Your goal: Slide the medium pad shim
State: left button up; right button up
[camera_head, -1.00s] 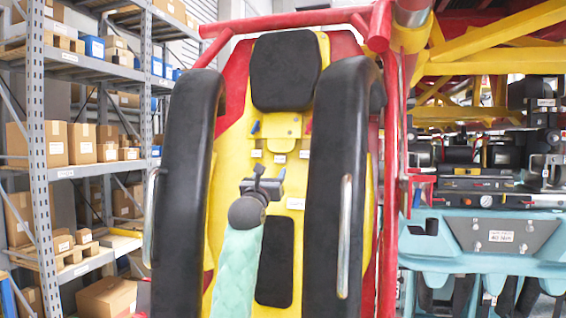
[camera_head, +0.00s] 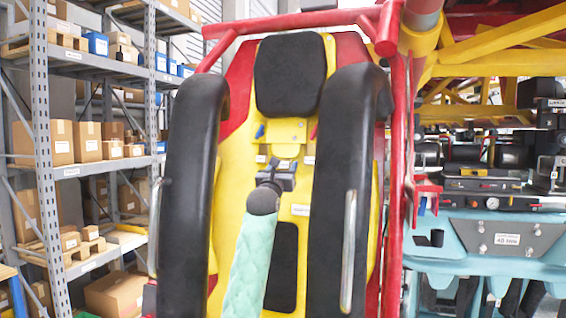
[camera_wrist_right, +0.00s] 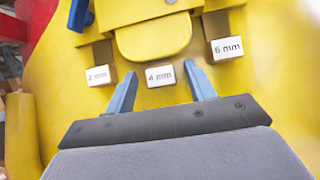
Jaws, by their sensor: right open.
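The medium shim, labelled 4 mm (camera_wrist_right: 160,75), sits below a rounded yellow block on the yellow seat panel. My right gripper (camera_wrist_right: 160,84) is open, with one blue finger on each side of the 4 mm label; I cannot tell whether they touch it. In the head view my right gripper (camera_head: 279,170) is in front of the seat panel and hides the 4 mm shim. A smaller shim (camera_wrist_right: 98,75) with a hard-to-read label is on the left, and the 6 mm shim (camera_wrist_right: 226,49) is on the right. My left gripper is not in view.
Black padded restraints (camera_head: 191,180) and (camera_head: 345,180) flank the seat panel, with metal handles. A black headrest (camera_head: 290,75) is above and a black pad (camera_head: 282,265) below. Shelves with boxes stand left; a teal car with a 40 mm plate (camera_head: 507,239) stands right.

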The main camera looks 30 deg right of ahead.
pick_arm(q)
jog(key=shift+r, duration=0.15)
pick_arm(e)
jog(key=shift+w+d, duration=0.15)
jog(key=shift+w, duration=0.05)
